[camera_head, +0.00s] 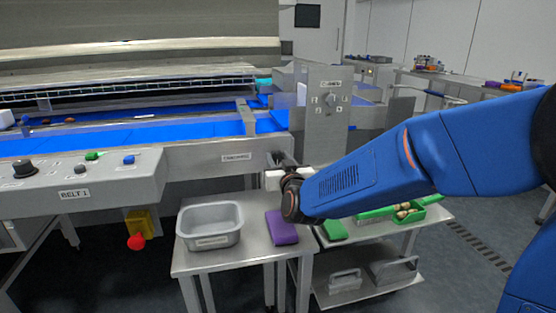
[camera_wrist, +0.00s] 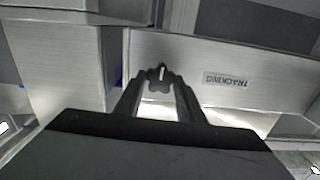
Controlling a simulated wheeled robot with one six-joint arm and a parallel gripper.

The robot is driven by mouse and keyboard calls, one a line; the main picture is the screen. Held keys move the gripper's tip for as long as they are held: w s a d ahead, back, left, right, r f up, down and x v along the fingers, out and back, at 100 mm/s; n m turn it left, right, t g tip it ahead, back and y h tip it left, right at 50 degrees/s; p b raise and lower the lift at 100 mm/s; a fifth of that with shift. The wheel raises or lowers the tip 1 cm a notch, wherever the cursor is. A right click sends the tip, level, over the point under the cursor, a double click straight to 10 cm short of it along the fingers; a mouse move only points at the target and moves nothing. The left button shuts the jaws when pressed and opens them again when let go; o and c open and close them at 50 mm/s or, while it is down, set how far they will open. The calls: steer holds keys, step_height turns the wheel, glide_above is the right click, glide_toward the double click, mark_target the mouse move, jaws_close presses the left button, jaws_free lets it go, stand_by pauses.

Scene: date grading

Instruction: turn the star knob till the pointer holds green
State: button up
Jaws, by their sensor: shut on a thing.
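The dark star knob (camera_wrist: 160,83) sits between the fingertips of my gripper (camera_wrist: 159,87) in the wrist view, beside the TRACKING label (camera_wrist: 226,79). A short pale mark shows on the knob. My gripper is shut on the knob. In the head view my gripper (camera_head: 279,166) reaches the end of the conveyor frame, just right of the TRACKING label (camera_head: 237,157). My wrist partly hides the knob there. I cannot make out a pointer or a green zone in either view.
A steel table (camera_head: 250,257) below my gripper holds a grey tub (camera_head: 210,240) and a purple cloth (camera_head: 282,226). A trolley with a green cloth (camera_head: 333,230) and a green tray (camera_head: 432,211) stands right. A switch panel (camera_head: 327,125) rises behind. The BELT 1 console (camera_head: 110,177) is left.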

steer(key=shift+m, duration=0.9)
steer(key=o, duration=1)
steer(key=shift+o, duration=0.2)
steer(key=v, duration=1.7)
steer(key=shift+s, duration=0.2)
steer(key=shift+d+r, duration=0.15)
